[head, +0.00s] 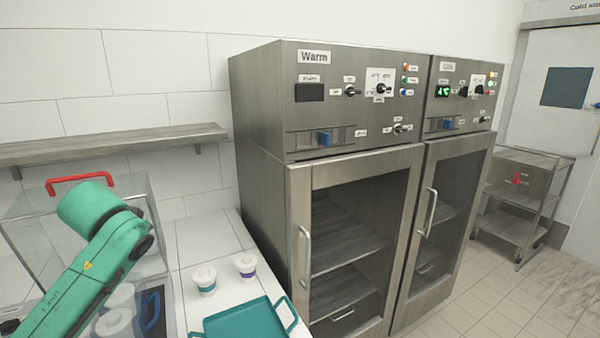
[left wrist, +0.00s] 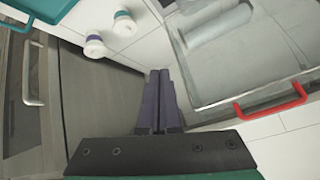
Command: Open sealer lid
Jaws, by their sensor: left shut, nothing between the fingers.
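The sealer's clear lid (head: 35,243) has a red handle (head: 80,183) and stands at the left of the head view, partly behind my green left arm. In the left wrist view the lid (left wrist: 255,88) fills the upper right, with the red handle (left wrist: 270,103) along its near edge. I cannot tell whether the lid is fully down. My left gripper (left wrist: 160,75) is shut and empty, left of the handle in that view and apart from it. The head view does not show its fingers. My right gripper is in neither view.
Two lidded cups (head: 205,281) (head: 247,266) stand on the white counter (head: 208,238) beside a teal tray (head: 245,322). The steel Warm cabinet (head: 262,110) is right of the counter. A wall shelf (head: 110,143) runs above the sealer.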

